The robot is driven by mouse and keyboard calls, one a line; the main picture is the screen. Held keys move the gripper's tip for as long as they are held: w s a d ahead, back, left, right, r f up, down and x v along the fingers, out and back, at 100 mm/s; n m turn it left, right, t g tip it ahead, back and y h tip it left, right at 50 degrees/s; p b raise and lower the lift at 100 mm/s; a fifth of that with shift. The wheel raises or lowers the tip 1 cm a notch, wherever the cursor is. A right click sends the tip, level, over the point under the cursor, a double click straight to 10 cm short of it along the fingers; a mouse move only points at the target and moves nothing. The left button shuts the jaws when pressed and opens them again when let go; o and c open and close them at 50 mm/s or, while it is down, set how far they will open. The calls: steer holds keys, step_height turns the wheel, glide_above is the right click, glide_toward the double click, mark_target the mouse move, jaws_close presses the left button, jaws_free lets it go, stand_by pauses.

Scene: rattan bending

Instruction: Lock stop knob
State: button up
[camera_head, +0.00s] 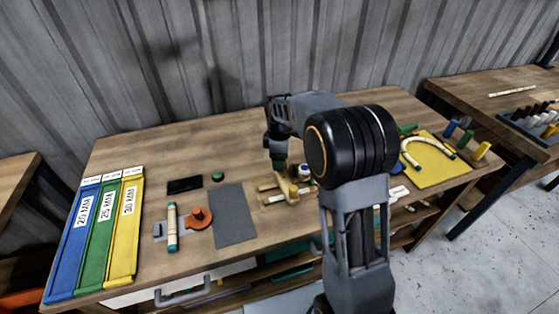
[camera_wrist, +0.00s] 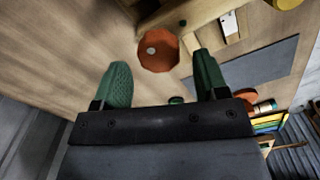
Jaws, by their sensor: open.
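The stop knob is most likely the orange faceted knob (camera_wrist: 158,49) with a pale centre, in the wrist view beside a wooden bar. My gripper (camera_wrist: 162,60) is open, its two green ribbed fingers spread wide to the left and right of the knob. The knob appears just beyond the fingertips; I cannot tell whether anything touches. In the head view my gripper (camera_head: 278,161) points down over the wooden fixture (camera_head: 290,191) mid-table, and I cannot make out the knob there.
A grey mat (camera_head: 235,215) and an orange round piece (camera_head: 200,217) lie left of the fixture. Blue, green and yellow labelled trays (camera_head: 122,245) stand at the left edge. A yellow board (camera_head: 440,168) with a curved rod is at right. The table's back left is clear.

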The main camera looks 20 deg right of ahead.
steer(key=shift+f, duration=0.8)
steer(key=shift+c, duration=0.4)
steer(key=c, duration=0.8)
steer(key=shift+c, duration=0.2)
